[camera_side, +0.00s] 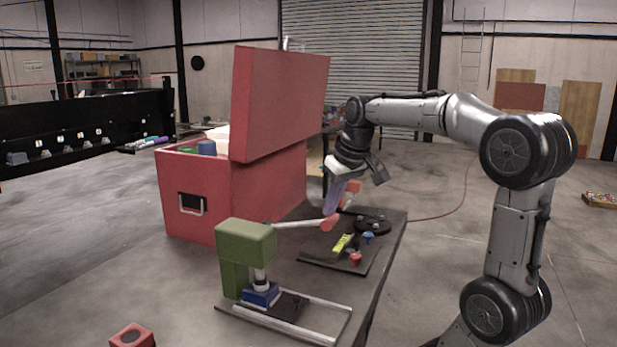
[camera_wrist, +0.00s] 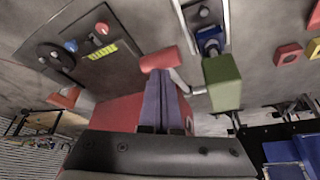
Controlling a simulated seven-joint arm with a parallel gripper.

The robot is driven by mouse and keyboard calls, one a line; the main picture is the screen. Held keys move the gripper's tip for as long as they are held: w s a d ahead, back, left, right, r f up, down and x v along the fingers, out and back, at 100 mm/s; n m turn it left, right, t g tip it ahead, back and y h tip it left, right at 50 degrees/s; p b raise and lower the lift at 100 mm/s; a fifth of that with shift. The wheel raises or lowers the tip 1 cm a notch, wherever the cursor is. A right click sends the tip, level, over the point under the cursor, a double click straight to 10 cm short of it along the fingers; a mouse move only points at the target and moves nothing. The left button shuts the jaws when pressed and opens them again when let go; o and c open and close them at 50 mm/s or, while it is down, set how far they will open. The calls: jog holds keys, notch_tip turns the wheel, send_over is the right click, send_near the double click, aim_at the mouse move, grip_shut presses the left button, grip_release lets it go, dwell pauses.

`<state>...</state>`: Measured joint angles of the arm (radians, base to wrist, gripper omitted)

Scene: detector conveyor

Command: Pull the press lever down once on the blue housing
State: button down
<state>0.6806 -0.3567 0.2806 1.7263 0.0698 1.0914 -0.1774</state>
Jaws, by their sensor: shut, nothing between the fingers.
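The press has a green head (camera_side: 246,243) above a blue housing (camera_side: 261,295), which sits on the press base between two silver rails. The press lever (camera_side: 298,225) is a pale rod reaching right from the head, roughly level, with a red grip (camera_side: 329,223) at its end. My gripper (camera_side: 331,210) is shut and empty, its purple fingers pointing down at the red grip. In the wrist view the shut fingertips (camera_wrist: 160,80) lie right by the red grip (camera_wrist: 160,59); I cannot tell whether they touch. The green head (camera_wrist: 222,83) and blue housing (camera_wrist: 209,37) show to the right.
A large red toolbox (camera_side: 190,215) with its lid (camera_side: 279,100) raised stands behind the press. A dark panel (camera_side: 318,256) with knobs and a yellow-green strip lies right of the press. A red block (camera_side: 132,336) with a hole lies at the front left.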

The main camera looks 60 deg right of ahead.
aim_at(334, 219)
jog(key=shift+s+f, duration=0.1)
jog(key=shift+f, duration=0.5)
jog(key=shift+s+f, duration=0.2)
jog(key=shift+f, duration=1.9)
